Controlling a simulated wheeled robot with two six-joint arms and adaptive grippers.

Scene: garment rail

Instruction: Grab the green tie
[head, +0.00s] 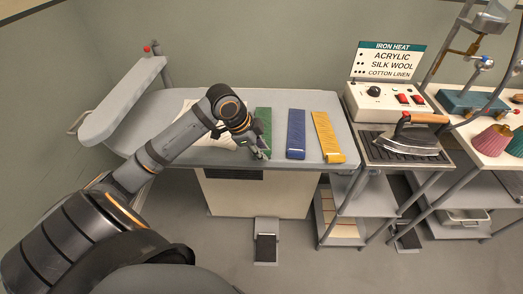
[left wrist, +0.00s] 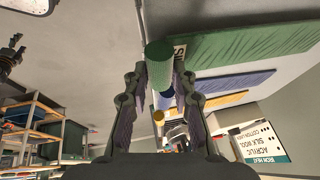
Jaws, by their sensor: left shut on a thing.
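The green tie (head: 264,122) lies flat on the pressing table, its near end at the front edge. My left gripper (head: 261,153) is at that near end. In the left wrist view the tie (left wrist: 255,42) runs off to the upper right, and its rounded green end sits between the two fingers of my left gripper (left wrist: 162,72). The gripper is shut on this end. The arm partly hides the tie's left side in the head view. My right gripper is not in view.
A blue tie (head: 296,134) and a yellow tie (head: 327,137) lie to the right on the grey table (head: 273,98). Pale cloth (head: 190,106) lies left, partly behind my arm. An iron (head: 408,140) stands on a cart further right, below a sign (head: 388,61).

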